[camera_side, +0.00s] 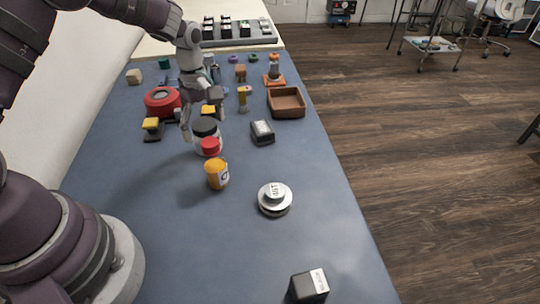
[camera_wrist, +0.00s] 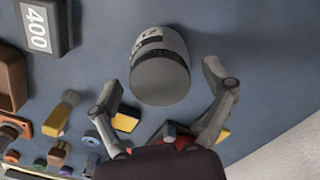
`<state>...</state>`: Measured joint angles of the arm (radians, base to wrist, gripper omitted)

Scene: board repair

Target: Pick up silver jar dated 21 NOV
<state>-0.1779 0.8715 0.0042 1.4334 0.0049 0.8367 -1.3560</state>
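My gripper (camera_side: 202,112) is above and around the jar's top in the side view. In the wrist view my gripper (camera_wrist: 163,88) is open, one finger on each side of the lid, with gaps visible.
An orange jar (camera_side: 217,174) and a silver disc weight (camera_side: 275,200) stand nearer the camera. A dark block marked 400 (camera_wrist: 42,28) and a brown tray (camera_side: 287,103) lie to the right in the side view. A red round object (camera_side: 162,101) is behind left.

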